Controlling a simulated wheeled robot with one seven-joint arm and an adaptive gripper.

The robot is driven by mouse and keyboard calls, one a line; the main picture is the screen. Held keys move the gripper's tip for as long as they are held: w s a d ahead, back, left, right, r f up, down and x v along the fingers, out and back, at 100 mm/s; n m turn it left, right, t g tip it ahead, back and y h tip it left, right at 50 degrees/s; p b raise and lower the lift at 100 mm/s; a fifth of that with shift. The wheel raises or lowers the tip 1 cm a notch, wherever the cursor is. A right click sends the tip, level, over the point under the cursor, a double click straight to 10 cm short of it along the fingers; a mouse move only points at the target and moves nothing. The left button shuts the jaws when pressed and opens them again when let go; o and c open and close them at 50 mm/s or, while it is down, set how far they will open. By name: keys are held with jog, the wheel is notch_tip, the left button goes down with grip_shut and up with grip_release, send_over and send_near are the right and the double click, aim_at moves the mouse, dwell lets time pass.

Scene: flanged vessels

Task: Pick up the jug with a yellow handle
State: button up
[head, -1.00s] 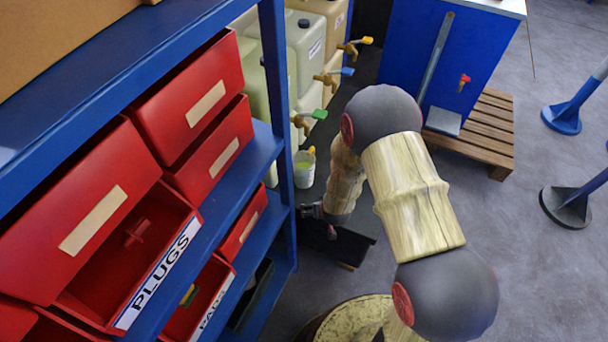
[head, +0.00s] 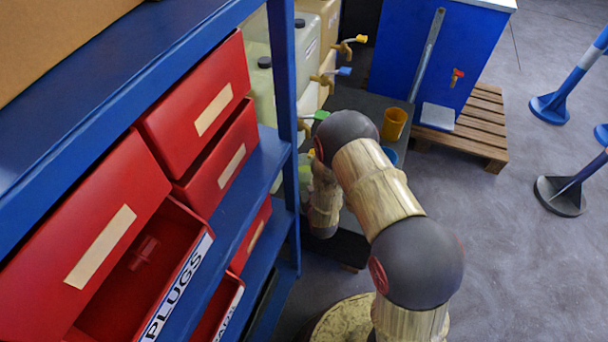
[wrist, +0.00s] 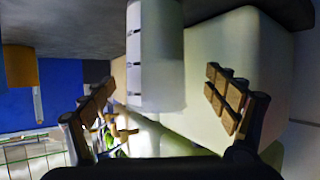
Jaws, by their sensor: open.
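A whitish jug (head: 305,168) with pale green contents stands on the dark surface in the head view, partly hidden by my arm. My gripper (wrist: 160,102) is open, with padded fingers wide apart and nothing held. In the head view my gripper is hidden behind my arm.
Large pale canisters (head: 262,95) with coloured taps stand beside the jug. A blue shelf post (head: 283,80) and red bins (head: 195,95) are close on the left.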

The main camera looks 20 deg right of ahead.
jog(key=b+x, duration=0.1)
jog(key=x, duration=0.2)
jog(key=b+x, duration=0.1)
jog(key=x, duration=0.1)
jog(key=shift+w+d+b, duration=0.2)
jog(key=shift+d+b, duration=0.1)
jog(key=shift+b, duration=0.05)
jog(key=shift+r, duration=0.2)
jog(key=c, duration=0.3)
jog(key=c, duration=1)
jog(key=shift+c, duration=1.2)
jog(key=shift+r, duration=0.15)
